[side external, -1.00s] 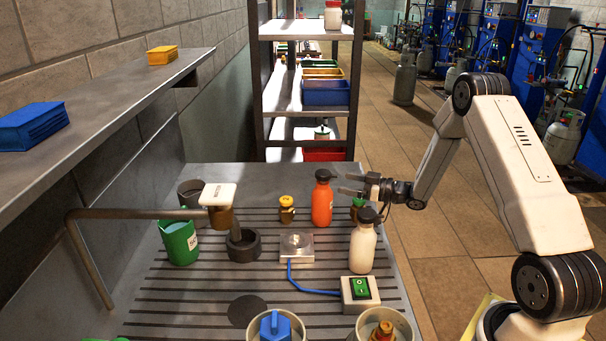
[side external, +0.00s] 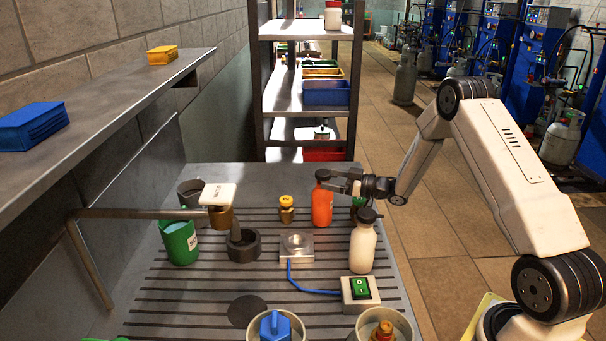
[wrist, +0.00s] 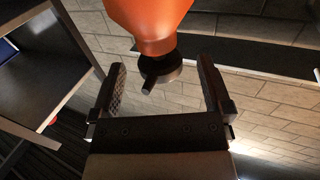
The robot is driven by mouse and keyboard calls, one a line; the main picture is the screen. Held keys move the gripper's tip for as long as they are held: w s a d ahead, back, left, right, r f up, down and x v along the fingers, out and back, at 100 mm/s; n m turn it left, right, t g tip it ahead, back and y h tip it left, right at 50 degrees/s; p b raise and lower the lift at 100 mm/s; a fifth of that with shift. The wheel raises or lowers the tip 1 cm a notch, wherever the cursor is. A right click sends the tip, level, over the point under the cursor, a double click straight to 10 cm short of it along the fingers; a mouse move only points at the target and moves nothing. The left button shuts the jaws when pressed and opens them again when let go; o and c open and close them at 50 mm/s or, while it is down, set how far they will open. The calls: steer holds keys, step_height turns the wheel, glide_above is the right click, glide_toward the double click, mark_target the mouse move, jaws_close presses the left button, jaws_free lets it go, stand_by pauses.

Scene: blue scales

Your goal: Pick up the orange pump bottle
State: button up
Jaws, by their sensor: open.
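The orange pump bottle (side external: 322,208) stands upright on the slotted bench, with a black pump top. In the wrist view the orange bottle (wrist: 150,22) hangs in from the top edge, its black cap (wrist: 160,70) between the two fingers. My gripper (side external: 334,181) is at the height of the bottle's neck, coming from the right. In the wrist view my gripper (wrist: 160,85) is open, with a visible gap between each finger and the cap. The bottle's far side is hidden.
A white bottle with a dark cap (side external: 363,245) stands close in front, below my wrist. A small yellow-topped bottle (side external: 286,210) stands left of the orange one. A green object (side external: 357,204) is partly hidden under my gripper. A metal plate (side external: 297,247) and switch box (side external: 360,292) sit nearer.

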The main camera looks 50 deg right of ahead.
mark_target(323, 177)
steer(key=shift+x, duration=1.55)
steer(key=shift+c, duration=0.2)
